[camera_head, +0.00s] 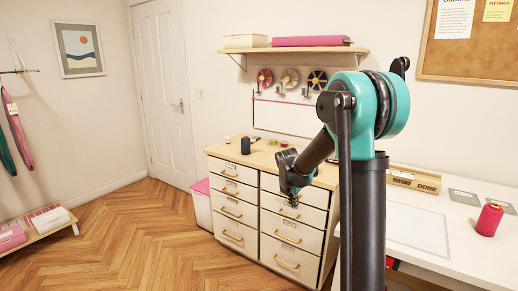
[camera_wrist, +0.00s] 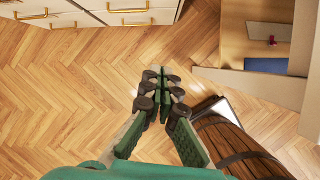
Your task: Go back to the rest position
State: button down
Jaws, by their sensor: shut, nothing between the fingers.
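My gripper (camera_head: 293,201) hangs in front of the drawer cabinet (camera_head: 232,222) in the head view, pointing down at the end of my bent arm. In the wrist view my gripper (camera_wrist: 161,74) has its green fingers together at the tips. Nothing shows between them. Herringbone floor lies below the fingers, with the cabinet's drawer fronts (camera_wrist: 128,8) at the top. I cannot tell how far the gripper is from the cabinet.
A white worktable (camera_head: 470,258) with a red spool (camera_head: 489,219) stands at right. In the wrist view, a brown barrel-like object (camera_wrist: 235,148) is at lower right and an open box-like compartment (camera_wrist: 235,45) at upper right. Bare floor (camera_head: 150,235) lies left of the cabinet.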

jog(key=s+d+f+m+y, duration=0.1)
jog(key=s+d+f+m, duration=0.1)
jog(key=s+m, duration=1.1)
jog(key=s+d+f+m+y, duration=0.1)
jog(key=s+d+f+m, duration=0.1)
jog(key=s+m, duration=1.1)
jog(key=s, duration=0.6)
jog(key=shift+d+f+m+t, duration=0.2)
jog(key=shift+d+m+t, duration=0.1)
jog(key=shift+d, duration=0.05)
